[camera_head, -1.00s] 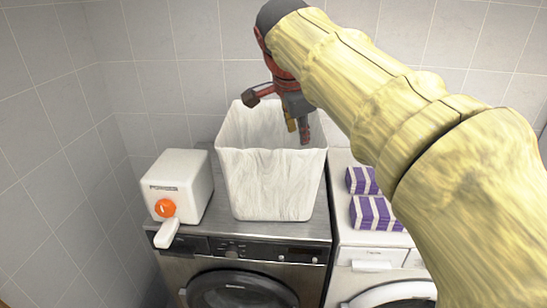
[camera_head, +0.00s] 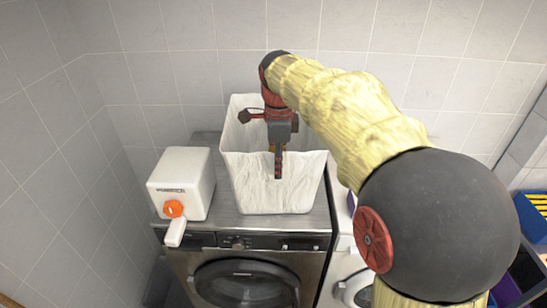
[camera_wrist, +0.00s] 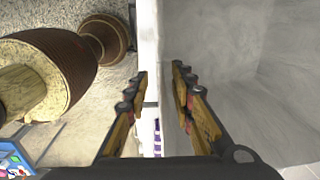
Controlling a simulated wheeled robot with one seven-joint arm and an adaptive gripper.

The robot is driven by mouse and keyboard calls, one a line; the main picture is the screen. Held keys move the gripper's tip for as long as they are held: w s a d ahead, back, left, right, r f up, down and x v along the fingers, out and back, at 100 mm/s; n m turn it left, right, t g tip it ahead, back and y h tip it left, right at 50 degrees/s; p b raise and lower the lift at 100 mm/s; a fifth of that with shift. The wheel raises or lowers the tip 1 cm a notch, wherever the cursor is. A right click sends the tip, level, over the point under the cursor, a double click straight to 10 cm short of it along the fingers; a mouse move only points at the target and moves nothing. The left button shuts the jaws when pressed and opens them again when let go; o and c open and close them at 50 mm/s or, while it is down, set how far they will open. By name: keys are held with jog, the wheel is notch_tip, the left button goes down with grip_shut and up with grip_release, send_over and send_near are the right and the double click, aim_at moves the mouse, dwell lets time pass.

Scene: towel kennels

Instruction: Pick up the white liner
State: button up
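The white liner (camera_head: 270,190), an open-topped, bin-shaped tub with grey marbled streaks, stands upright on top of the grey washing machine. My gripper (camera_head: 278,174) points down at the liner's front rim, with one finger visible in front of the outer wall. In the wrist view, my gripper (camera_wrist: 160,85) is open. The liner's wall (camera_wrist: 149,50) runs between the two fingers, with the tub's inside on the right. Gaps seem to remain beside the fingers. The other finger is mostly hidden in the head view.
A white box (camera_head: 182,180) with an orange knob stands left of the liner on the grey washing machine (camera_head: 242,262). A white machine (camera_head: 340,270) stands to the right, largely hidden by my arm. A blue crate (camera_head: 532,212) shows at far right. Tiled walls close the back and left.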

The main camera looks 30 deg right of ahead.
aim_at(276, 184)
jog(key=f, duration=0.5)
jog(key=shift+w+p, duration=0.3)
jog(key=shift+p, duration=0.1)
jog(key=c, duration=0.3)
grip_shut()
